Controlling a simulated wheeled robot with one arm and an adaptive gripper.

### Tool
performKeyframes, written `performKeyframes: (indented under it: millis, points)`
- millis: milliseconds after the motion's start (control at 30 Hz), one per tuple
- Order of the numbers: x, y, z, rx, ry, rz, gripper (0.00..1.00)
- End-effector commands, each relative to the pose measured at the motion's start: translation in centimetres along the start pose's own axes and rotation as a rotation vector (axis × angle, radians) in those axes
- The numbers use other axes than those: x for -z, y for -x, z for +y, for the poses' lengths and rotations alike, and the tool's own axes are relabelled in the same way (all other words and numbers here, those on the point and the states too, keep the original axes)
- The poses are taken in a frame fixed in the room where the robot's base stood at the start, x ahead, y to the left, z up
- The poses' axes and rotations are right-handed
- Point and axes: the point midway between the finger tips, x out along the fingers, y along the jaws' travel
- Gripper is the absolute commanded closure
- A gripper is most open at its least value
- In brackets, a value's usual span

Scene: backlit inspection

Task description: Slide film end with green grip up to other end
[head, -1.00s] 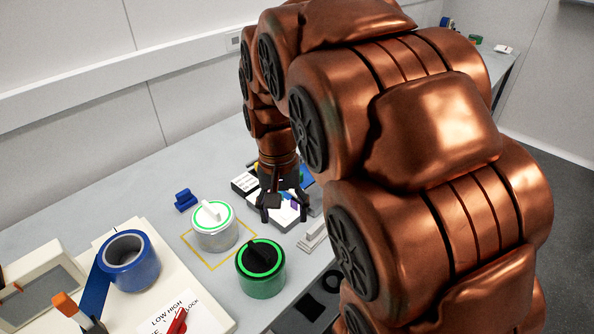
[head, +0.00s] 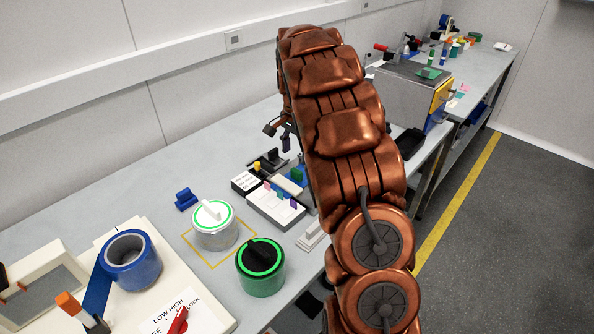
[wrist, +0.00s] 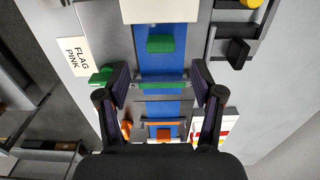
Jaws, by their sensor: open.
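In the wrist view a blue film strip (wrist: 172,65) runs up the picture along a grey bed. A green grip (wrist: 160,44) sits on its upper part, beyond my fingertips. A thin green bar (wrist: 160,85) crosses the strip between my fingers, and an orange piece (wrist: 163,133) lies nearer my palm. My gripper (wrist: 160,76) is open, its fingers on either side of the strip, with nothing held. In the head view my gripper (head: 279,136) hangs above the bench behind the small fixtures; a green piece (head: 297,174) shows beside my arm. Whether the fingers touch anything is unclear.
A "FLAG PINK" card (wrist: 75,57) and a green knob (wrist: 102,76) lie left of the strip; a black block (wrist: 237,52) stands right. In the head view a white box with coloured tabs (head: 270,210), a white dial (head: 214,224) and a green dial (head: 261,268) stand nearer.

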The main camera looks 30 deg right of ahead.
Motion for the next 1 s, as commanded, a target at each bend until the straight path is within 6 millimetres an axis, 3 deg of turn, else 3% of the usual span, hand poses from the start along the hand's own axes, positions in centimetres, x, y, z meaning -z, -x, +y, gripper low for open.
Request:
performKeyframes:
  millis: [267, 733, 1000]
  points:
    - [0.3, -1.3, -0.1, -0.002, -0.009, -0.003, 0.33]
    - [0.2, -7.3, -0.1, -0.001, -0.007, -0.001, 0.33]
    - [0.2, -8.0, -0.1, 0.001, -0.007, 0.0, 0.33]
